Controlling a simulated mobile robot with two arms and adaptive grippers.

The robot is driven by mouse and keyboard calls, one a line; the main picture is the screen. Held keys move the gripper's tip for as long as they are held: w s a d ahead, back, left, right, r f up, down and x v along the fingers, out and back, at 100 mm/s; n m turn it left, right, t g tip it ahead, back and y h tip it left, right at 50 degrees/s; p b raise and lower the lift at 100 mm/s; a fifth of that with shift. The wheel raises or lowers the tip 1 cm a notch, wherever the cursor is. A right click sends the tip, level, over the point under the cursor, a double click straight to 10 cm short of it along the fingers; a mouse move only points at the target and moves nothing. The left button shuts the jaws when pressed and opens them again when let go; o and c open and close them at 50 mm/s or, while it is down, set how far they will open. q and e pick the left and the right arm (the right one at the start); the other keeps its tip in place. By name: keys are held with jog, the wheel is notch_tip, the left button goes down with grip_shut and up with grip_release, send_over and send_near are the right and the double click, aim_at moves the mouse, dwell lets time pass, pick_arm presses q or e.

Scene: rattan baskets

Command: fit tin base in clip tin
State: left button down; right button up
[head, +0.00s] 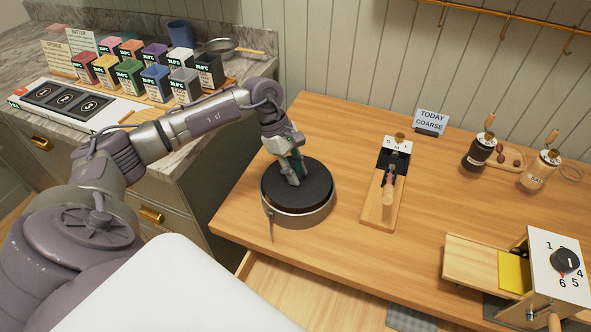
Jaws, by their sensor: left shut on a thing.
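The clip tin (310,217) is a round grey metal ring standing on the wooden table, left of the middle. A thin clip lever hangs down at its front left. The tin base (318,184) is a flat dark disc lying within or on the ring's top. I cannot tell whether it sits fully down. My left gripper (292,180) comes down from above and is shut on the tin base near the disc's middle. Its fingers hide the grasped part. My right gripper is not in view.
A wooden board with a handled tool (388,185) lies right of the tin. A sign (430,122), jars (480,150) and a dial box (560,265) stand farther right. An open drawer (280,290) is below the table's front edge. Coloured boxes (130,75) fill the left counter.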

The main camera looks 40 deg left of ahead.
aim_at(295, 190)
pick_arm(q)
jog(key=shift+f+b, duration=3.5)
jog(key=shift+f, duration=0.4)
jog(key=c, duration=0.8)
grip_release()
jog(key=shift+c, duration=0.2)
jog(key=shift+r, duration=0.1)
jog(key=v, duration=1.2)
